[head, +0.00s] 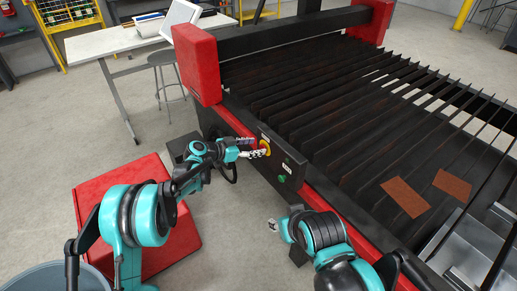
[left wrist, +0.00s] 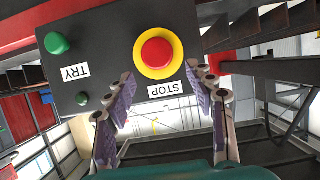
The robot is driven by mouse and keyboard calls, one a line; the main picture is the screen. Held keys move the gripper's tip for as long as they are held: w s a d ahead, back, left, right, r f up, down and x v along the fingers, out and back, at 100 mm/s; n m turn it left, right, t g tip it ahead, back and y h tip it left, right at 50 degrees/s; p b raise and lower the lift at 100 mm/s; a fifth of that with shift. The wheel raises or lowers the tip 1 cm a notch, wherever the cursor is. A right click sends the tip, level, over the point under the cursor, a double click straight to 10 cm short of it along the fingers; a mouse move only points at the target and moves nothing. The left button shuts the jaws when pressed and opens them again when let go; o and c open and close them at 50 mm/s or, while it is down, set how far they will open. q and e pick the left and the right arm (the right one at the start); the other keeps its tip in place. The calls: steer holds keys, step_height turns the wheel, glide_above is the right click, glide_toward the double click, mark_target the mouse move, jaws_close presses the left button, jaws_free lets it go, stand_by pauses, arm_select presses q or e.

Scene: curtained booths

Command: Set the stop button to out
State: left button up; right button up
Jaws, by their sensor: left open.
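The stop button (left wrist: 156,52) is a red dome on a yellow round plate, with an upside-down STOP label (left wrist: 166,89) beside it in the left wrist view. I cannot tell whether it is in or out. In the head view, its yellow plate (head: 265,147) shows on the machine's side, partly hidden by my left gripper (head: 256,149). My left gripper (left wrist: 163,85) is open and empty, its fingers spread before the panel near the button. Contact is not clear. My right gripper (head: 273,226) is low beside the machine, small and partly hidden by its arm.
The slatted machine bed (head: 330,110) lies right of the panel. A red box (head: 120,190), stool (head: 163,60) and white table (head: 110,40) stand left.

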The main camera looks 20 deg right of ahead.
arm_select(q)
steer(key=shift+x, duration=1.25)
steer(key=shift+a, duration=0.1)
